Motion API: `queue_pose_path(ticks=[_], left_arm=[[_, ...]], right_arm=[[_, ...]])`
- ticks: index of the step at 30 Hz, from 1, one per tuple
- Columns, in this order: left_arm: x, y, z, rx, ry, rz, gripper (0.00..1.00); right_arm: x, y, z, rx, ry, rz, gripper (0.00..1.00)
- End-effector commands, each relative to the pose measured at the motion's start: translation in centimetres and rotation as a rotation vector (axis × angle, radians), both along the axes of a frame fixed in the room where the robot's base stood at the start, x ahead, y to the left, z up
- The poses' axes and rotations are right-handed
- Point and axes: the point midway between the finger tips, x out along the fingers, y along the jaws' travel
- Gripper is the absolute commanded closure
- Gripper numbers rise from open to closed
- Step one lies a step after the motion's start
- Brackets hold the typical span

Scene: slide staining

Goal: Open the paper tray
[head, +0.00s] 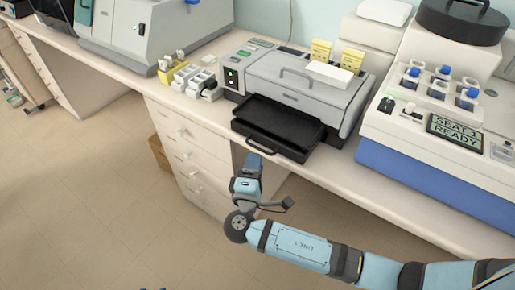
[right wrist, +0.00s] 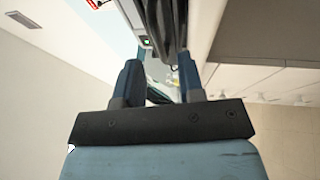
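The paper tray (head: 278,124) is black and sticks out from the front of the grey printer (head: 310,85), reaching over the counter edge. Its handle (head: 262,147) is on the front edge. My right gripper (head: 254,158) is just below and in front of this handle in the head view. In the right wrist view, the fingers of my right gripper (right wrist: 160,65) stand apart. A dark part, probably the tray, shows just beyond and between the fingertips; whether they touch it is unclear. My left gripper is not in view.
A white and blue machine (head: 435,145) with a small display stands right of the printer. Yellow and white racks (head: 188,76) stand left of it. White drawers (head: 190,150) are below the counter (head: 345,172). The floor in front is clear.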

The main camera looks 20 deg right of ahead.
Motion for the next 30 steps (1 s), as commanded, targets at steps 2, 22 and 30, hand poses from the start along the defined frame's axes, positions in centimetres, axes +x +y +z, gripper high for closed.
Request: queue_pose_path(ticks=[2, 22, 30], left_arm=[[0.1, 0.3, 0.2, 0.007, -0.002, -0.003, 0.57], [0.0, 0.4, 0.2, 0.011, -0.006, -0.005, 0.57], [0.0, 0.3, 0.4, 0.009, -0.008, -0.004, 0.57]], right_arm=[[1.3, -0.7, 0.4, -0.001, -0.002, 0.000, 0.65], [3.8, -2.2, 0.7, 0.001, 0.002, 0.001, 0.83], [3.8, -2.1, 0.7, 0.001, 0.002, 0.001, 1.00]])
